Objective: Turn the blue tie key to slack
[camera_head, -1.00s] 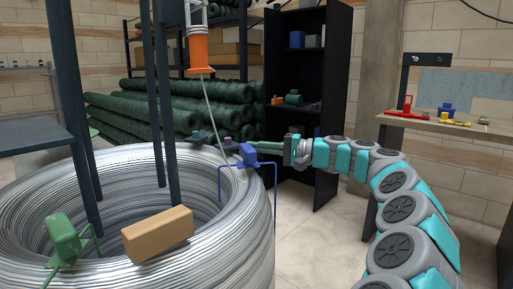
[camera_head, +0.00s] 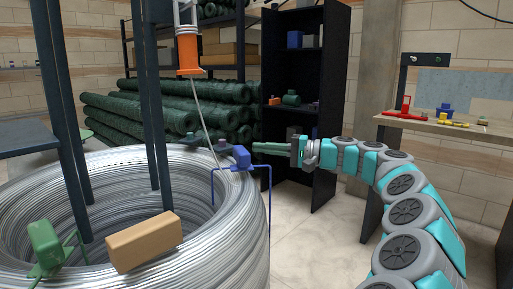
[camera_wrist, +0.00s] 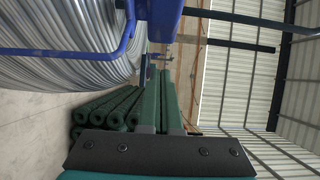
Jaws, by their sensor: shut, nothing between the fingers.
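The blue tie key (camera_head: 241,157) is a blue block with thin bent legs at the right rim of the big coil of silvery wire (camera_head: 225,235). Its blue block (camera_wrist: 163,12) and a bent blue rod (camera_wrist: 118,45) also show close up at the top of the wrist view. My gripper (camera_head: 254,147) comes in from the right with its green fingers shut and empty. In the head view the fingertips are close to the right side of the blue block. I cannot tell whether they touch it.
A green key (camera_head: 45,246) and a tan block (camera_head: 144,241) sit on the coil's near rim. Dark posts (camera_head: 150,100) rise from its middle. An orange fitting (camera_head: 188,55) hangs above with a wire. Green mesh rolls (camera_head: 150,112) and a black shelf (camera_head: 308,100) stand behind.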

